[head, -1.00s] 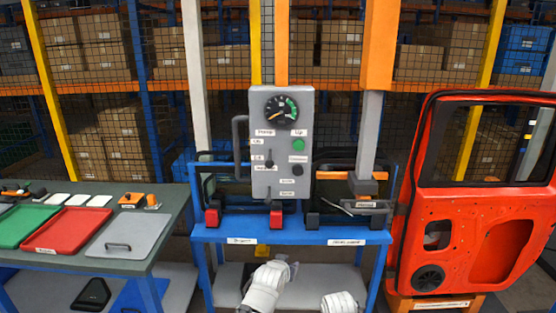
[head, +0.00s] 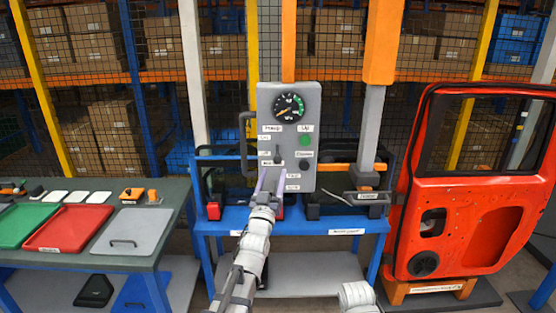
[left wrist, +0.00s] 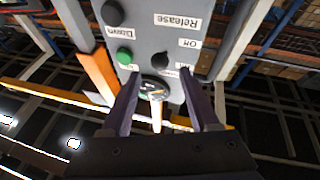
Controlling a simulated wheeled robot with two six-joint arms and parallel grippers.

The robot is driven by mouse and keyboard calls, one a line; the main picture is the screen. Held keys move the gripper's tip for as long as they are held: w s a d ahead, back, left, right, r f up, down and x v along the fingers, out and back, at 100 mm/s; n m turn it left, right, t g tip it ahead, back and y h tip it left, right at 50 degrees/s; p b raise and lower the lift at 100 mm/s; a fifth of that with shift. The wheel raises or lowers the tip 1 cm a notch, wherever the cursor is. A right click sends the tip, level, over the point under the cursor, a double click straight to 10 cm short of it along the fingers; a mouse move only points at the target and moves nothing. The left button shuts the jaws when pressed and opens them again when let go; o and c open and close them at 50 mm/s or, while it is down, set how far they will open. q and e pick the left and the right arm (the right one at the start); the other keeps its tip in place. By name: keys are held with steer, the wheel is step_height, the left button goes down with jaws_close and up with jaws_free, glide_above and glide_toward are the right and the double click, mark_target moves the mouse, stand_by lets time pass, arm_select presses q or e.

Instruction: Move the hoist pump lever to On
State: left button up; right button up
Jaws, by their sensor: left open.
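My left gripper (head: 268,180) is open in front of the box's lower face. Its two fingers (left wrist: 160,82) are apart, with nothing between them.
A red car door (head: 470,200) is farther right. A table with trays (head: 160,195) is at the left.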

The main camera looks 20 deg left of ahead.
mark_target(277, 162)
arm_select(q)
steer(key=p+x, duration=0.2)
steer(key=x, duration=0.5)
steer(key=shift+s, duration=0.1)
jaws_close()
stand_by(0.3)
stand_by(0.9)
